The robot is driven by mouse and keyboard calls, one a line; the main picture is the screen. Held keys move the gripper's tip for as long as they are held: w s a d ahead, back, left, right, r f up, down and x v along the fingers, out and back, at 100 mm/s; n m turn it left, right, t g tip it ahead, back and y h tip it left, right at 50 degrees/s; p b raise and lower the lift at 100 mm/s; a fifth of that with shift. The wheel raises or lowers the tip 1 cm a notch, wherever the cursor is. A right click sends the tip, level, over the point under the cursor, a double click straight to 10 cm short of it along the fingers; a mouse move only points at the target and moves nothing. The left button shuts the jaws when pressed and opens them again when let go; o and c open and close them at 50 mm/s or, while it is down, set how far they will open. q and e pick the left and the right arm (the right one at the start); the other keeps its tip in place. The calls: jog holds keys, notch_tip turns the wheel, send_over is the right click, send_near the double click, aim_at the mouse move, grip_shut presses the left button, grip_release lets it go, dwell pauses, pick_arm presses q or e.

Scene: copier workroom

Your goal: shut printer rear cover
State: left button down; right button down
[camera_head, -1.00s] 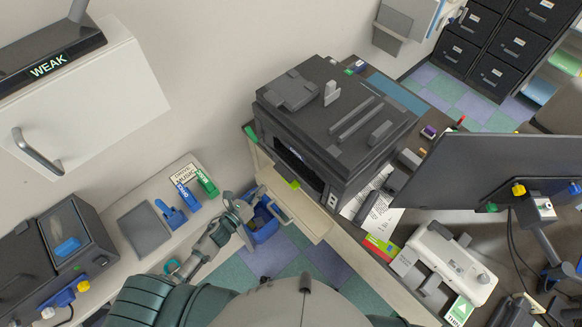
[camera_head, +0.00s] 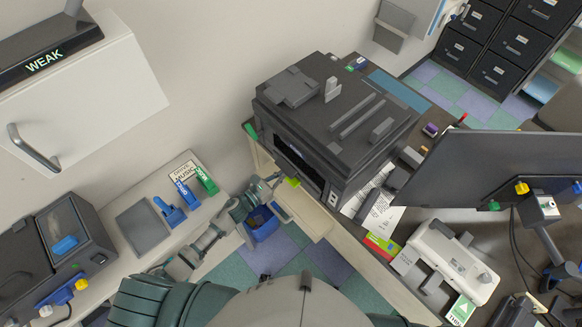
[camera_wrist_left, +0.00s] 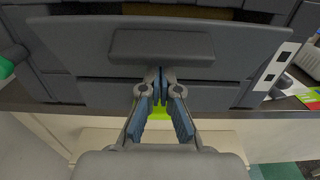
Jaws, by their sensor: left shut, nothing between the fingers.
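The dark grey printer (camera_head: 335,115) stands on the counter in the middle of the head view, with a dark opening in the side facing me. In the left wrist view, a wide dark panel with a raised bar (camera_wrist_left: 160,45) on it fills the upper middle, below a dark gap. It looks like the cover; its exact angle is hard to tell. My left gripper (camera_head: 274,182) is beside the printer's near side, low. In the wrist view its fingertips (camera_wrist_left: 160,74) are together and empty, just below the bar; contact is unclear. My right gripper is out of view.
A lime-green piece (camera_head: 292,182) lies at the counter edge by the gripper. A blue bin (camera_head: 262,224) stands on the floor below. A monitor (camera_head: 500,175) and a white device (camera_head: 445,262) are at right. A side shelf with blue and green items is at left.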

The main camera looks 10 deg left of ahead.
aim_at(290, 168)
pick_arm(q)
jog(key=shift+w+d, duration=0.2)
jog(key=shift+w, duration=0.05)
dwell(0.3)
jog(key=shift+b+x, duration=0.5)
jog(key=shift+x, duration=0.9)
jog(key=v, duration=0.9)
